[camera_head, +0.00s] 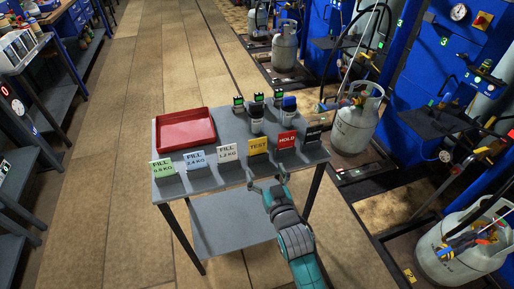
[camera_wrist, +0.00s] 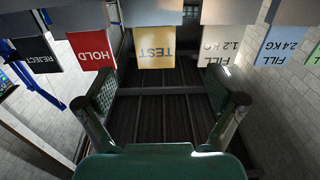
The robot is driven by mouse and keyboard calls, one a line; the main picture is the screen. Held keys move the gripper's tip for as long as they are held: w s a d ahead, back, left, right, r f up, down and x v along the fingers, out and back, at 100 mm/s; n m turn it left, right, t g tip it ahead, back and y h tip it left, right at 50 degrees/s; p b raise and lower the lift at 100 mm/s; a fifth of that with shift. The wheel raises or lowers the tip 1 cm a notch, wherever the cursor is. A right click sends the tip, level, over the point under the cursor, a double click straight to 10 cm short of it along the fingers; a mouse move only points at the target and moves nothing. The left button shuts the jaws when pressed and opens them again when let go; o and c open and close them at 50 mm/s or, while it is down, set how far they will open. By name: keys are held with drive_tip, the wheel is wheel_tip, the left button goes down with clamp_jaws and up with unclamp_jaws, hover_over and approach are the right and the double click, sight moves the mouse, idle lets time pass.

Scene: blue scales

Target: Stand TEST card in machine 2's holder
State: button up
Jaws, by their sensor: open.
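The yellow TEST card (camera_head: 258,146) stands in a grey holder at the front edge of the small table, between the white FILL 1.2 KG card and the red HOLD card. It also shows upside down at the top centre of the wrist view (camera_wrist: 155,48). My gripper (camera_head: 267,183) is open and empty, in front of the table edge near the TEST card. In the wrist view its fingers (camera_wrist: 165,103) are spread wide, with the card beyond them and roughly centred. I cannot make out for certain which holder belongs to machine 2.
The table (camera_head: 233,178) also bears a red tray (camera_head: 186,129), several other cards including HOLD (camera_head: 287,139) and FILL 2.4 KG (camera_head: 195,158), and dark-capped items behind. Blue machines with gas cylinders (camera_head: 357,122) line the right. Shelving stands at left; the floor between is clear.

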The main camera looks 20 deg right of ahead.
sight(258, 149)
drive_tip(key=w, duration=0.4)
drive_tip(key=shift+w, duration=0.35)
drive_tip(key=shift+w+d+r, duration=0.1)
drive_tip(key=shift+w+d, duration=0.1)
drive_tip(key=shift+w, duration=1.1)
drive_tip(key=shift+w+d+r, duration=0.1)
drive_tip(key=shift+w+d, duration=0.1)
drive_tip(key=shift+w, duration=1.1)
drive_tip(key=c, duration=1.2)
